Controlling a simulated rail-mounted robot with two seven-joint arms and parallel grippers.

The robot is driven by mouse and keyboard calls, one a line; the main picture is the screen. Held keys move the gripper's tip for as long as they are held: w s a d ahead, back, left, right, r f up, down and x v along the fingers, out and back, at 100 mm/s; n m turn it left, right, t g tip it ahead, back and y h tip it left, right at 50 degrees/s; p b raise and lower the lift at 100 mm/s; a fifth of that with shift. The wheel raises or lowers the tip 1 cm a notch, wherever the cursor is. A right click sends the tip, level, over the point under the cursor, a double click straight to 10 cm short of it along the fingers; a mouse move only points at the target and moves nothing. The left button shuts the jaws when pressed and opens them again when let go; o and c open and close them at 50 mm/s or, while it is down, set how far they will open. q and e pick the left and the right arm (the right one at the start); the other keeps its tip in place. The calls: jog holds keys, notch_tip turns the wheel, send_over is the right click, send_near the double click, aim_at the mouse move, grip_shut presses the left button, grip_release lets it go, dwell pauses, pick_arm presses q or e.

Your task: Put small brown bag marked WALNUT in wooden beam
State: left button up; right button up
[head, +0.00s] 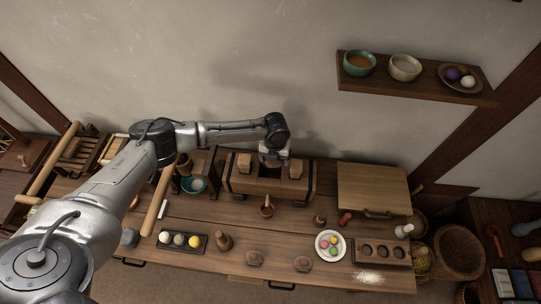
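My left gripper (274,160) hangs at the end of the arm that comes in from the left. It is over the middle of a heavy wooden beam (268,186) at the back of the table. Its fingers are small and dark here, and I cannot tell whether they are open or hold anything. Light wooden blocks show on the beam at either side of the gripper. My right gripper is out of view.
A wooden box (372,190) stands right of the beam. A shelf (425,80) with bowls juts from the wall.

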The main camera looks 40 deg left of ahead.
pick_arm(q)
jog(key=shift+s+a+f+m, duration=0.3)
jog(key=shift+a+f+m, duration=0.5)
jog(key=shift+m, duration=0.4)
jog(key=shift+f, duration=0.15)
jog(key=shift+f, duration=0.1)
jog(key=shift+f+b, duration=2.4)
jog(key=shift+f, duration=0.45)
jog(key=o, duration=0.9)
